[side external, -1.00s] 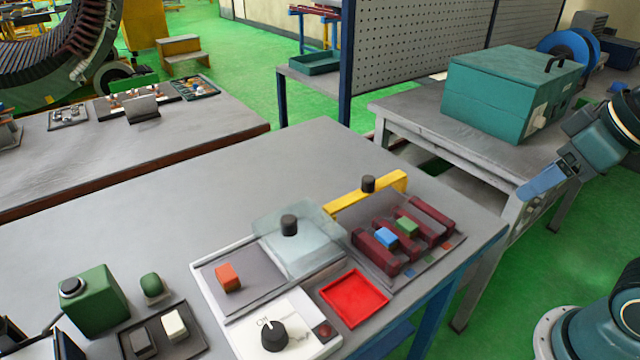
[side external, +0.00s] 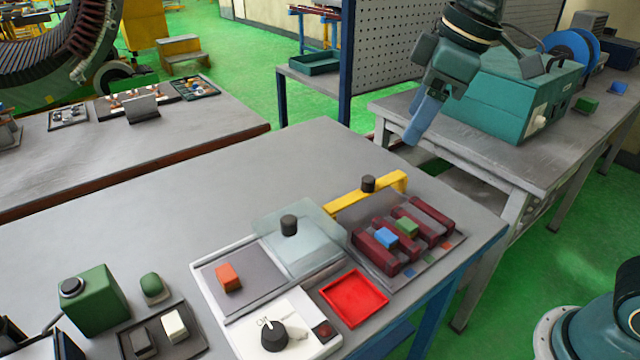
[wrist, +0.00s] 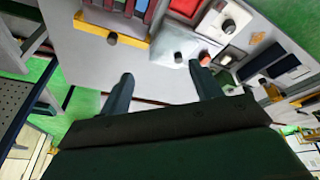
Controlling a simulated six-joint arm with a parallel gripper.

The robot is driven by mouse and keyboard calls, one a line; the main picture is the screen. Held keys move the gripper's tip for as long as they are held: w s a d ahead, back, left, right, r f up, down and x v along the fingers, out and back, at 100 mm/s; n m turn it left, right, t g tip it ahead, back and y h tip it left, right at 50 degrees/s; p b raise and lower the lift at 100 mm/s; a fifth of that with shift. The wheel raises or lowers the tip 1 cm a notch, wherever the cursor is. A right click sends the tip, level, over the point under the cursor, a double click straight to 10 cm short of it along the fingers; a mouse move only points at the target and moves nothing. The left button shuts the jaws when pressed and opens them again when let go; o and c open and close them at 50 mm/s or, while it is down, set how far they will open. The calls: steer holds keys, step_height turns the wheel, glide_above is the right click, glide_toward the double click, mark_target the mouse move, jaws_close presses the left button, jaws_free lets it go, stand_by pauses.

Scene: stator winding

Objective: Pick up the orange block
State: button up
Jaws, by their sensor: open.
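The orange block (side external: 229,278) sits on the grey recessed plate of a white-framed fixture (side external: 213,302), in the uncovered part left of a clear lid (side external: 300,248) with a black knob. In the wrist view the orange block (wrist: 204,58) shows small, beside the tip of the right finger. My gripper (side external: 413,138) is high above the gap behind the table, well away from the block and to its upper right. In the wrist view my gripper (wrist: 162,72) has its two fingers wide apart with nothing between them.
A yellow bar (side external: 350,199) with a black knob stands behind the slotted dark red rack (side external: 432,222), which holds blue and green blocks. A red tray (side external: 354,297) and a white dial panel (side external: 291,338) lie in front.

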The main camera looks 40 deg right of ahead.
steer(key=w+a+f+n+g, duration=0.1)
steer(key=w+a+f+n, duration=0.15)
steer(key=w+a, duration=0.3)
steer(key=w+a+f+n+g, duration=0.1)
steer(key=w+a+n, duration=0.25)
steer(key=a, duration=0.35)
steer(key=w+a+f+n+g, duration=0.1)
steer(key=w+a+f+n, duration=0.3)
steer(key=a+f, duration=0.5)
steer(key=a, duration=0.3)
steer(key=shift+w+a+f+n, duration=0.25)
steer(key=shift+w+f+n, duration=0.05)
steer(key=shift+w+n, duration=0.1)
steer(key=shift+f, duration=0.1)
glide_above(226, 272)
steer(key=shift+s+d+f, duration=0.1)
steer(key=shift+d+f, duration=0.1)
steer(key=shift+f, duration=1.9)
steer(key=shift+d+f, duration=0.15)
steer(key=shift+f, duration=1.95)
steer(key=shift+a+f, duration=0.15)
steer(key=shift+f, duration=1.15)
steer(key=shift+a+f, duration=0.1)
steer(key=shift+f, duration=1.15)
